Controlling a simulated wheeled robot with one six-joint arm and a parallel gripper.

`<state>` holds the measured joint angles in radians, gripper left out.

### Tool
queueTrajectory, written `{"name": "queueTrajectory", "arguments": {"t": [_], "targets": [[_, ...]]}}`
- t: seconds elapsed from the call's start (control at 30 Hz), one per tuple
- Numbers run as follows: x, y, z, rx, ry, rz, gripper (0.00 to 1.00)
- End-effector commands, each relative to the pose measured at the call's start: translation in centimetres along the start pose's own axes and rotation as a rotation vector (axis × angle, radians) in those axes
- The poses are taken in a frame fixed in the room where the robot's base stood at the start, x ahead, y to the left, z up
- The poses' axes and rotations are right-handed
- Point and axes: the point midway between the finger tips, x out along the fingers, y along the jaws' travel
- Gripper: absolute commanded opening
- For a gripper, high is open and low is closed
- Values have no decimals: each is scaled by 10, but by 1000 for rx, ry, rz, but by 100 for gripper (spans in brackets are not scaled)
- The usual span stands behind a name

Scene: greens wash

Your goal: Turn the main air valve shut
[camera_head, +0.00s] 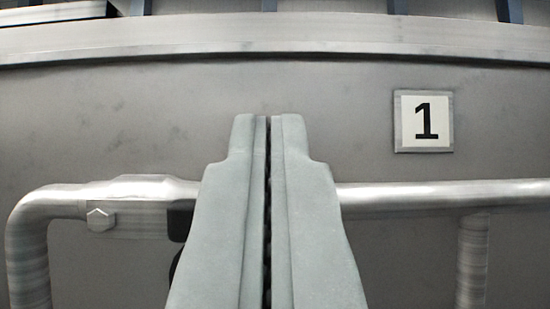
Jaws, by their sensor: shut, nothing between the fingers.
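My gripper (268,125) is in the middle of the view, pointing at a grey metal wall. Its two pale grey fingers are shut together, with only a thin dark seam between them and nothing held. Behind the fingers runs a horizontal metal pipe (430,194). At the left, the pipe has a thicker fitting (143,190) with a hex bolt (100,219). A dark part (179,223) shows just left of the fingers, mostly hidden by them; I cannot tell whether it belongs to the main air valve. No valve handle is clearly visible.
The pipe bends down at the far left (28,255), and a vertical pipe (473,260) drops from it at the right. A square plate marked "1" (424,121) is on the wall at upper right. A metal ledge (270,42) crosses the top.

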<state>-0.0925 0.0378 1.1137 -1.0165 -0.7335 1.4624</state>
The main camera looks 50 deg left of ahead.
Motion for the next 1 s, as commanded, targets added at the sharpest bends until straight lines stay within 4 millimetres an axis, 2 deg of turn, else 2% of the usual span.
{"name": "queueTrajectory", "arguments": {"t": [0.2,0.57,1.0], "targets": [[22,0,0,0,1,-1,0],[43,-1,0,0,1,-1,0],[22,-1,23,0,0,0,0]]}}
